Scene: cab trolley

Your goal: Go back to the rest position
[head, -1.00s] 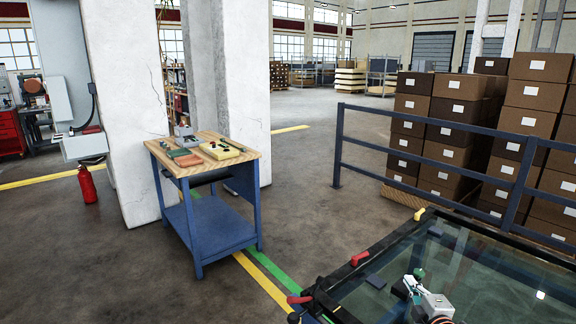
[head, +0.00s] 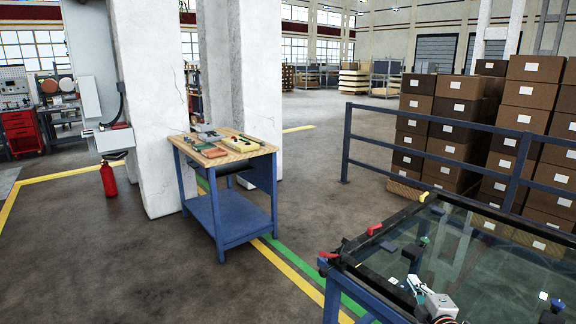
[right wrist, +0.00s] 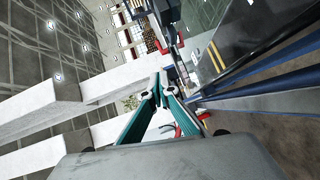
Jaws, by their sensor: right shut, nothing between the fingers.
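My right gripper (head: 416,286) shows low in the head view, in front of the glass panel of a dark-framed table (head: 470,262). Its teal fingers come together at the tips in the right wrist view (right wrist: 158,92), shut with nothing between them. The table frame carries a red clamp handle (head: 374,229) and a yellow one (head: 423,196). My left gripper is in neither current view.
A blue trolley (head: 228,215) with a wooden top and small items stands left of centre by white pillars (head: 152,110). Blue railing (head: 435,152) and stacked brown boxes (head: 520,105) are at right. A red extinguisher (head: 108,179) stands left. Floor at lower left is clear.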

